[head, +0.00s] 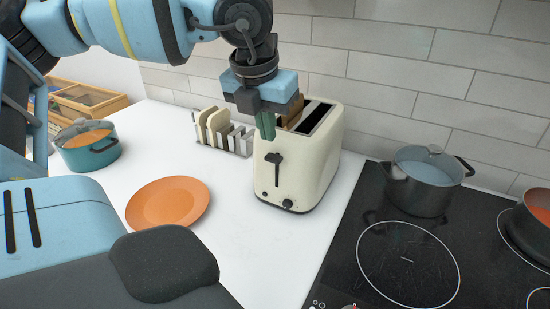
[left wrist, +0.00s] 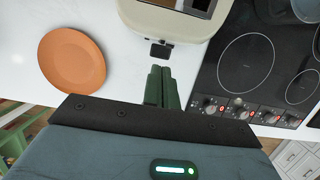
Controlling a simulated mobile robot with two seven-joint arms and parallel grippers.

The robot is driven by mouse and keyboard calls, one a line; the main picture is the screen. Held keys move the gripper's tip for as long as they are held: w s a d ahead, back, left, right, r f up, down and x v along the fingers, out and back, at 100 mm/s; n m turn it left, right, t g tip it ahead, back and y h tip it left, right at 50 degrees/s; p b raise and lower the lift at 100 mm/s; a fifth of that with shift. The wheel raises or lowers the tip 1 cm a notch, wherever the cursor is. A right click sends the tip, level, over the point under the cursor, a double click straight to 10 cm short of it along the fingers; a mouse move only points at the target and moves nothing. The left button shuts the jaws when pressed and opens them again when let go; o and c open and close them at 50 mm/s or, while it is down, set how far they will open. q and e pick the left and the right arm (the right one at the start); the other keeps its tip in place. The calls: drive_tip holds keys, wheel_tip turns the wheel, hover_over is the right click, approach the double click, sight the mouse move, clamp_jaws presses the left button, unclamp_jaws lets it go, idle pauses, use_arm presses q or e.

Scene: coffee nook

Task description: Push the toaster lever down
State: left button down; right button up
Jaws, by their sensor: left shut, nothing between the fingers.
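The cream toaster (head: 300,160) stands on the white counter, with a slice of bread in one of its top slots. Its dark lever (head: 273,158) sits high on the front face, above a slot. My left gripper (head: 266,132) is shut and empty, its green fingers pointing down just in front of the toaster's upper front edge, above the lever. In the left wrist view the shut fingers (left wrist: 158,85) point toward the dark lever (left wrist: 160,50), with a small gap visible in the picture. The toaster (left wrist: 165,20) is partly cut off there. My right gripper is not in view.
An orange plate (head: 168,203) lies left of the toaster. A toast rack (head: 225,132) with bread stands behind left, and a teal pot (head: 88,146) is farther left. A black cooktop (head: 400,260) with a lidded grey pot (head: 424,180) is at right. Counter before the toaster is clear.

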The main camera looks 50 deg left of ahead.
sight(273, 157)
use_arm(q)
drive_tip(key=b+x, duration=0.1)
drive_tip(key=x, duration=0.2)
drive_tip(key=shift+f, duration=0.2)
drive_tip(key=shift+w+a+f, duration=0.1)
drive_tip(key=shift+w+f, duration=0.05)
drive_tip(key=shift+f, duration=0.35)
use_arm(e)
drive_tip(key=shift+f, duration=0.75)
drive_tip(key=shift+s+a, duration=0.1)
use_arm(q)
drive_tip(key=shift+f, duration=0.1)
wheel_tip(273, 157, down, 6)
drive_tip(key=s+b, duration=0.2)
drive_tip(key=b, duration=0.3)
drive_tip(key=shift+s+d+r, duration=0.2)
drive_tip(key=shift+s+d, duration=0.2)
drive_tip(key=shift+d, duration=0.05)
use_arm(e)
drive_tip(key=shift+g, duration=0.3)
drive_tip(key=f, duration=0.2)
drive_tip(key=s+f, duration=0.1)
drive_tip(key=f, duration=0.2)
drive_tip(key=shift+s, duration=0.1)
